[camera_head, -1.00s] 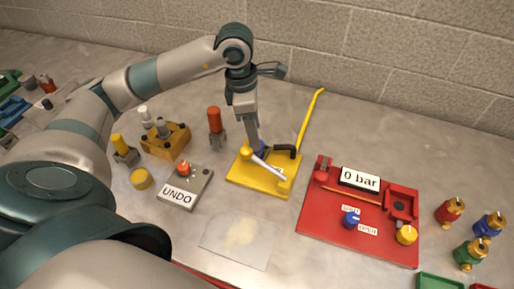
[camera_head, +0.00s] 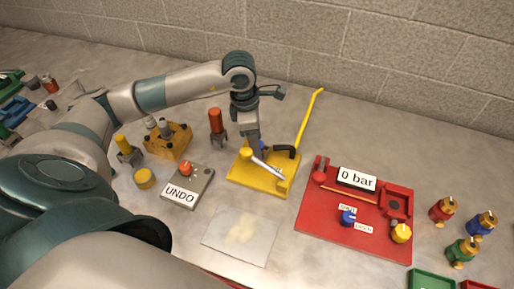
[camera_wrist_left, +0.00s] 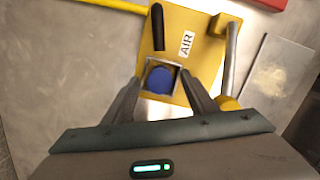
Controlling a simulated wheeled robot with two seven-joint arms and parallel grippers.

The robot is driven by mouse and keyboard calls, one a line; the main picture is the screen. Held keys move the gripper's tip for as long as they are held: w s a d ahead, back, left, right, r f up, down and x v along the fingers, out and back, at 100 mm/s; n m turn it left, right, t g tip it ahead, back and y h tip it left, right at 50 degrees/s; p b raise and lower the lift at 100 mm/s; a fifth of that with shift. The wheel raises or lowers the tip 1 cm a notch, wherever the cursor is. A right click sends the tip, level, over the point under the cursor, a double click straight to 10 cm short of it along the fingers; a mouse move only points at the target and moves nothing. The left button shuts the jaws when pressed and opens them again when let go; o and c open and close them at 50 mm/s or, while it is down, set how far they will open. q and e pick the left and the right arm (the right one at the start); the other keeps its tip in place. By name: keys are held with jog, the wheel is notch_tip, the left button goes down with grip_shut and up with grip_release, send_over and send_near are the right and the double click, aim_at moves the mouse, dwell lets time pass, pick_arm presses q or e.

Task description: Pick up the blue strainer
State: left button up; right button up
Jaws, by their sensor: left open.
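The blue strainer (camera_wrist_left: 160,79) shows as a round blue top inside a square grey holder on the yellow AIR plate (camera_wrist_left: 194,22). In the head view the yellow plate (camera_head: 243,182) stands mid-table, and the strainer is mostly hidden behind my gripper. My left gripper (camera_head: 256,150) points down at the plate. In the left wrist view its open fingers (camera_wrist_left: 160,76) reach to either side of the holder, with the strainer between them. I cannot tell whether they touch it. My right gripper is not in view.
A black handle (camera_head: 286,152) and a silver lever (camera_head: 267,168) are close by my gripper. The red 0 bar panel (camera_head: 335,228) is to the right, the grey UNDO box (camera_head: 199,183) to the left. A red-topped tool (camera_head: 216,124) stands behind left.

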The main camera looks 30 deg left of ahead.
pick_arm(q)
jog(key=c, duration=1.3)
jog(key=shift+o, duration=0.2)
jog(key=shift+r, duration=0.15)
notch_tip(320, 180, up, 8)
jog(key=b, duration=0.3)
jog(key=shift+w+r, duration=0.1)
jog(key=shift+r, duration=0.8)
